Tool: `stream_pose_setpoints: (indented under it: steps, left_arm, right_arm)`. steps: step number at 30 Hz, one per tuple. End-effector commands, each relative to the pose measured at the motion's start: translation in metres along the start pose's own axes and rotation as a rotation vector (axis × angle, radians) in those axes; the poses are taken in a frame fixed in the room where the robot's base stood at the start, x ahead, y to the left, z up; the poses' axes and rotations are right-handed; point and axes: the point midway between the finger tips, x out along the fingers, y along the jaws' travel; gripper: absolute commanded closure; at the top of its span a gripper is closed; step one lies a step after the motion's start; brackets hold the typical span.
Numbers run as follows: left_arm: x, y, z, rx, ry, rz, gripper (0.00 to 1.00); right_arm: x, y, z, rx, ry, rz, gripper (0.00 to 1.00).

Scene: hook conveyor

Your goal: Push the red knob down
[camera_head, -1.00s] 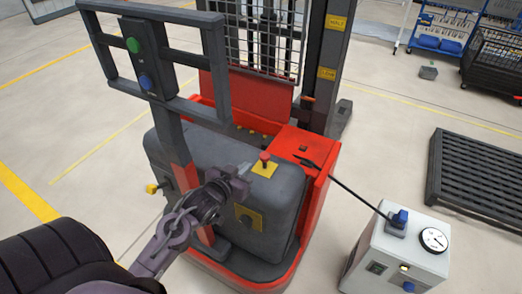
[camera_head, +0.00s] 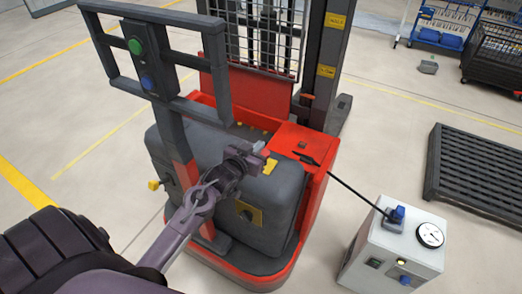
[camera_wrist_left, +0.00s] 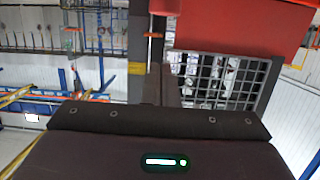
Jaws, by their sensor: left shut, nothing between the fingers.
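The red knob is not visible in the head view; my left gripper covers its place. Its yellow base plate (camera_head: 270,166) shows on top of the grey body (camera_head: 275,195) of the red truck. My left gripper (camera_head: 261,147) is shut and empty, with its fingertips over or right beside the knob's place. I cannot tell whether they touch the knob. In the left wrist view, a dark red piece (camera_wrist_left: 164,7) hangs at the top edge; I cannot tell whether it is the knob. My right gripper is not in view.
A grey frame (camera_head: 212,72) with a green and a blue button stands left of the gripper. A cable runs from the truck to a white box (camera_head: 395,245) with a gauge. A dark pallet (camera_head: 475,170) lies at the right.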

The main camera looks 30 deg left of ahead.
Motion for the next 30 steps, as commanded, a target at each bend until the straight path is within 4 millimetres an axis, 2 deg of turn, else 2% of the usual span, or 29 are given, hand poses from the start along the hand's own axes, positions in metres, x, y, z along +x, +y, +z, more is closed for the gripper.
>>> stream_pose_setpoints:
  steps: [3, 4, 6, 10, 15, 25, 30]
  left_arm:
    - [0.023, 0.0, -0.003, -0.002, 0.002, 0.0, 1.0]
    - [0.025, 0.0, 0.002, -0.002, -0.003, 0.0, 1.0]
    - [0.026, 0.0, 0.016, -0.001, -0.005, 0.0, 1.0]
    - [0.03, 0.0, 0.03, -0.001, -0.002, -0.001, 1.0]
    - [0.032, 0.0, 0.038, 0.0, 0.0, 0.0, 1.0]
    - [0.032, 0.0, 0.04, 0.0, 0.0, 0.0, 1.0]
    - [0.037, 0.0, 0.062, -0.001, -0.002, 0.0, 1.0]
  right_arm:
    - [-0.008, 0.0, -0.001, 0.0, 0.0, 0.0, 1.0]
    - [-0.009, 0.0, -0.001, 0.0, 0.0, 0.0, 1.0]
    - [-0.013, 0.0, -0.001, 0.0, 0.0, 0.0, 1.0]
    - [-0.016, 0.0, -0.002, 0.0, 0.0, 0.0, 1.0]
    - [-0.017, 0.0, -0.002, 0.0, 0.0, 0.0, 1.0]
    - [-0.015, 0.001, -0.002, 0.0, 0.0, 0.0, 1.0]
    - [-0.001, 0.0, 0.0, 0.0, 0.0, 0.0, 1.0]
